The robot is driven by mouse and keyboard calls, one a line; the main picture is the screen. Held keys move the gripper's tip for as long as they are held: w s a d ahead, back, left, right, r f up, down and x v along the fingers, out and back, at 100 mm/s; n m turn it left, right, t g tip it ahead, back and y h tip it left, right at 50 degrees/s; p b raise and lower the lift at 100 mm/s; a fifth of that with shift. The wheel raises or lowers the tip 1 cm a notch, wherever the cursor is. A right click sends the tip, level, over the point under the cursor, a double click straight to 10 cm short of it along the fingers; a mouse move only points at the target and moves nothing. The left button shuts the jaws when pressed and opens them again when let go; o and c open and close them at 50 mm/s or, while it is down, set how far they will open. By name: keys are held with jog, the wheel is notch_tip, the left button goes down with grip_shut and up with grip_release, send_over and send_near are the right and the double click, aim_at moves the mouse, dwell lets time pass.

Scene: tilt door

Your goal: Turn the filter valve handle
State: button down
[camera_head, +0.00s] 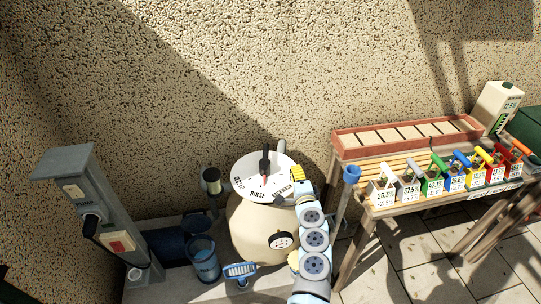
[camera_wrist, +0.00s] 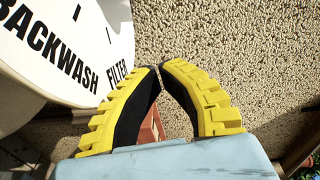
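The filter valve is a round white dial (camera_head: 245,185) with black lettering on top of a beige tank (camera_head: 255,228). Its black handle (camera_head: 265,160) stands up from the dial, with a red pointer (camera_head: 264,181) near the word RINSE. My gripper (camera_head: 297,173), with yellow and black fingers, is at the dial's right edge, apart from the handle. In the wrist view the fingertips (camera_wrist: 160,69) nearly meet, with nothing held between them. That view shows part of the dial (camera_wrist: 85,30) with BACKWASH and FILTER; the handle is outside it.
A pressure gauge (camera_head: 281,240) is on the tank's front. A grey post (camera_head: 85,200) with a plug and blue buckets (camera_head: 204,258) stand left. A rough wall is behind.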

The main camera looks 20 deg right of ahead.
aim_at(266, 160)
jog(key=shift+s+a+f+y, duration=0.1)
jog(key=shift+s+a+y, duration=0.2)
jog(key=shift+a+y, duration=0.1)
jog(key=shift+w+d+f+b, duration=0.1)
jog(key=shift+w+d+b, duration=0.15)
jog(key=shift+w+b, duration=1.1)
jog(key=shift+w+d+f+b, duration=0.15)
jog(key=shift+w+b, duration=0.7)
jog(key=shift+w, duration=0.85)
jog(key=w+b, duration=0.1)
jog(key=w, duration=0.1)
jog(key=w+b, duration=0.1)
jog(key=b, duration=0.1)
jog(key=shift+w+d+b, duration=0.2)
jog(key=shift+w+b, duration=0.1)
jog(key=shift+w, duration=0.05)
jog(key=shift+w+a+r, duration=0.1)
jog(key=shift+w, duration=0.1)
jog(key=shift+w+a+b, duration=0.15)
jog(key=shift+w+a, duration=0.15)
jog(key=shift+a, duration=0.55)
jog(key=shift+w+a+b, duration=0.15)
jog(key=shift+w+a, duration=0.15)
jog(key=shift+a, duration=0.5)
jog(key=shift+w+n+t+b, duration=0.1)
jog(key=shift+n+t+b, duration=0.2)
jog(key=shift+n, duration=0.1)
